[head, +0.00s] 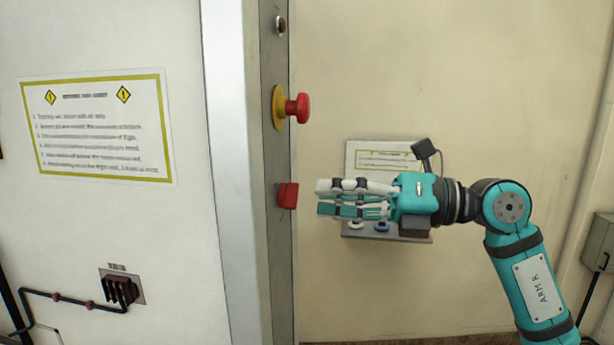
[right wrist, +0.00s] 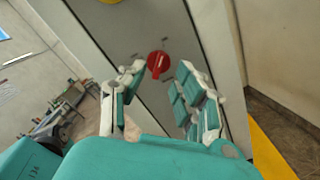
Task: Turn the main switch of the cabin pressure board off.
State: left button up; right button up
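A red rotary switch (head: 288,195) sits on the narrow grey side face of the cabinet in the head view, below the red mushroom button. In the right wrist view the red switch (right wrist: 158,62) is round with a raised grip bar, between dark marks on the grey panel. My right gripper (head: 320,198) points left at the switch, a short gap away. In the right wrist view my right gripper (right wrist: 161,72) has its fingers spread, with the switch showing beyond and between them. Nothing is held. My left gripper is not in view.
A red mushroom button (head: 298,107) on a yellow base sticks out above the switch. A small panel (head: 362,232) on the wall stands behind my right gripper. A notice (head: 97,128) and a dark red connector (head: 122,289) are on the white front at left.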

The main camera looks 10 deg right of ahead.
aim_at(298, 193)
jog(key=shift+p+x, duration=0.55)
jog(key=shift+x, duration=1.45)
grip_shut()
